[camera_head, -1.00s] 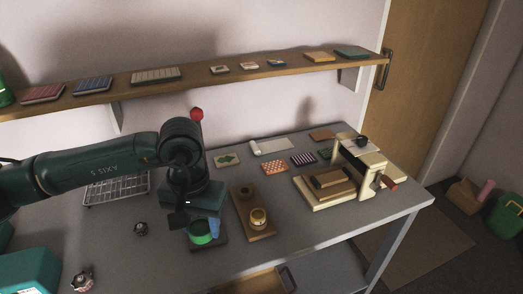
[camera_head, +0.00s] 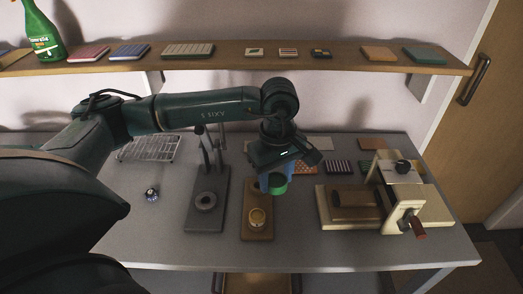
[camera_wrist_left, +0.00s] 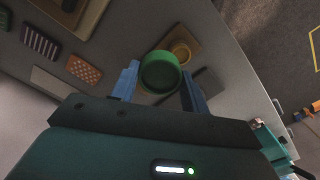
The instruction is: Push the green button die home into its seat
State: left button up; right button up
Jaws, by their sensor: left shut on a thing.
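The green button die (camera_head: 277,186) is a short round cylinder. My left gripper (camera_head: 274,179) is shut on it, and in the wrist view the die (camera_wrist_left: 161,72) sits between the two blue fingers (camera_wrist_left: 161,84). It hangs over the far part of a brown wooden board (camera_head: 250,234). My right gripper is out of view.
A cream press with a wooden block (camera_head: 358,200) stands to the right. Patterned swatches (camera_head: 338,167) lie behind. A wire rack (camera_head: 149,149) and a small round item (camera_head: 151,194) lie to the left. A shelf (camera_head: 230,66) runs along the wall. The front table strip is clear.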

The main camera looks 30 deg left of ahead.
pick_arm(q)
jog(key=w+a+f+n, duration=0.2)
jog(key=a+n, duration=0.1)
jog(key=n, duration=0.7)
jog(key=w+a+f+n, duration=0.2)
jog(key=n, duration=0.8)
jog(key=w+a+f+n, duration=0.2)
jog(key=a+f+n, duration=0.1)
jog(key=n, duration=0.6)
jog(key=shift+w+a+n, duration=0.1)
jog(key=shift+a+n, duration=0.25)
jog(key=shift+n, duration=0.05)
notch_tip(320, 180, down, 2)
jog(key=shift+b, duration=0.8)
jog(key=shift+f, duration=0.15)
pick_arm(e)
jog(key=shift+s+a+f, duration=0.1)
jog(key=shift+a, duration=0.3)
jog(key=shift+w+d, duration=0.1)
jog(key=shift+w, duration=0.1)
